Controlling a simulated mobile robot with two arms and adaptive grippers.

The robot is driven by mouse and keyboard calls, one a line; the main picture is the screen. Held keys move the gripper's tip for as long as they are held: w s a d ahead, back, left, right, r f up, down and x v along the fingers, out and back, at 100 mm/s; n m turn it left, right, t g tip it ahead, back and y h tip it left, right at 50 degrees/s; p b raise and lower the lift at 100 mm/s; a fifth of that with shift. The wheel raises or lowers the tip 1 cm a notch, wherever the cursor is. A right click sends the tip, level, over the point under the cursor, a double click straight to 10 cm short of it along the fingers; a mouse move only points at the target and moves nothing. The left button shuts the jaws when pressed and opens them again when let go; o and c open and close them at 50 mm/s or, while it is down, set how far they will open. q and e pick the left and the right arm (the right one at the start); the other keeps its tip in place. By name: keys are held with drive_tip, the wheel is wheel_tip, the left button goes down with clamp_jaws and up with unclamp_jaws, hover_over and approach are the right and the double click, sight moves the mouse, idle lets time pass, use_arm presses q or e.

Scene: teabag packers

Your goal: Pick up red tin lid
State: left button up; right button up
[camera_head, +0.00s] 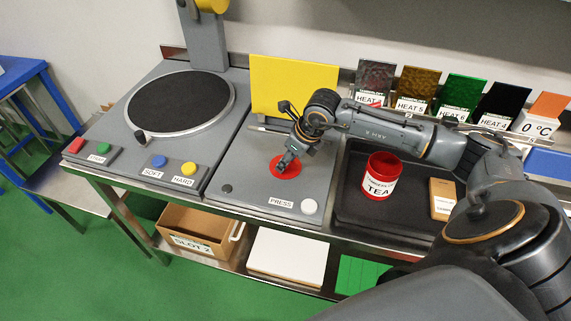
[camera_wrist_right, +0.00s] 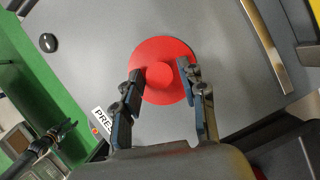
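The red tin lid (camera_wrist_right: 163,50) is a round disc with a raised knob in its middle. It lies flat on the grey press plate, and in the head view it (camera_head: 292,170) is partly covered by my right gripper (camera_head: 287,160). In the right wrist view the two fingers of my right gripper (camera_wrist_right: 162,76) are apart, one on each side of the knob. The knob is not clamped. A small dark jointed part that looks like my left gripper (camera_wrist_right: 62,132) shows at the left of the wrist view; its fingers are too small to judge.
A red tea tin (camera_head: 381,176) and a tan box (camera_head: 442,198) stand on a black tray (camera_head: 399,228) right of the press. A yellow panel (camera_head: 288,84) stands behind the press. A white press button (camera_head: 309,207) and a black knob (camera_head: 227,188) sit at its front.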

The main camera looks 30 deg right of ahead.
drive_tip(key=c, duration=0.6)
drive_tip(key=shift+r, duration=0.1)
